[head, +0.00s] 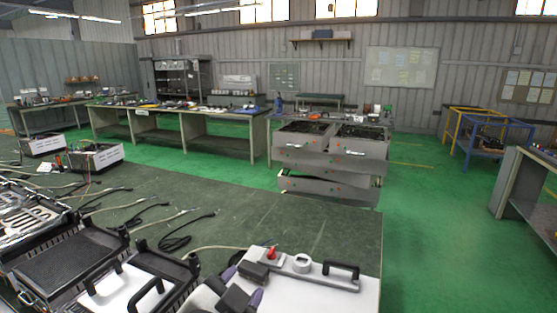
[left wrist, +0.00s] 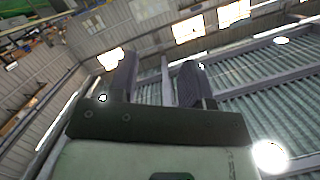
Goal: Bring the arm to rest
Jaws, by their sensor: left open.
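My left gripper (head: 243,285) is at the bottom centre of the head view, beside a white panel and above the near workbench (head: 300,222). In the left wrist view its two dark fingers (left wrist: 160,72) stand apart with nothing between them. They point up toward the roof and windows. My right gripper is not in either view.
The white panel (head: 318,292) has a red knob, a white dial and a black handle. Black grill-like appliances (head: 72,262) and loose cables (head: 180,240) lie left on the bench.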

